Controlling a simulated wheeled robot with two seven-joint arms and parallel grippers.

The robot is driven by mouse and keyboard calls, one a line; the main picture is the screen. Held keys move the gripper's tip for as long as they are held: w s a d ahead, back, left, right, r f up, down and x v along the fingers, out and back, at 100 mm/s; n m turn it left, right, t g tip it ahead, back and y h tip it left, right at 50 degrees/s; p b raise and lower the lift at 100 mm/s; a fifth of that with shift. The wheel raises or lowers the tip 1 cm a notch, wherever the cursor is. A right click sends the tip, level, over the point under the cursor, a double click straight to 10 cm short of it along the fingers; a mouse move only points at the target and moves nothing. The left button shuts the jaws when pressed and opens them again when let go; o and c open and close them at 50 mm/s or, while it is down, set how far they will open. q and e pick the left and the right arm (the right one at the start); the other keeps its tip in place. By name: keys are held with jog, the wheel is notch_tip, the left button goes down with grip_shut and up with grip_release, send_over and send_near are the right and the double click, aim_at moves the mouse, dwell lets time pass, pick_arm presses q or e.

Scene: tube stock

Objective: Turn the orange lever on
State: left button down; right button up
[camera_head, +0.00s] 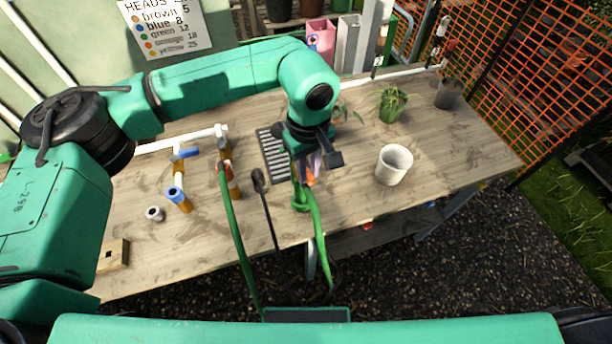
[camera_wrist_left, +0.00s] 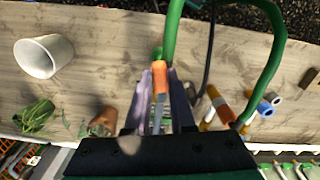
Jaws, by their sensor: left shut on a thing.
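My left gripper (camera_head: 309,168) points down over the middle of the wooden bench, shut on an orange lever (camera_head: 310,178). In the left wrist view the orange lever (camera_wrist_left: 160,78) shows between the two fingers (camera_wrist_left: 160,108). A green hose (camera_head: 320,235) runs from a green fitting (camera_head: 300,203) just beside the lever down over the bench's front edge. The gripper hides much of what the lever is mounted on, so its angle is hard to tell. My right gripper is not in either view.
A white pot (camera_head: 394,166) stands right of the gripper, with potted plants (camera_head: 392,103) behind it.

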pick_arm(q)
jog(key=shift+w+d+n+b, duration=0.25)
jog(key=shift+w+n+b, duration=0.45)
jog(key=shift+n+b, duration=1.5)
jog(key=shift+w+d+n+b, duration=0.3)
jog(key=shift+w+n+b, duration=0.75)
jog(key=shift+n, duration=1.9)
jog(key=shift+w+d+n+b, duration=0.25)
jog(key=shift+w+n+b, duration=0.15)
jog(key=shift+n+b, duration=1.95)
jog(key=shift+n, duration=0.3)
jog(key=c, duration=0.8)
grip_release()
jog(key=shift+o, duration=0.2)
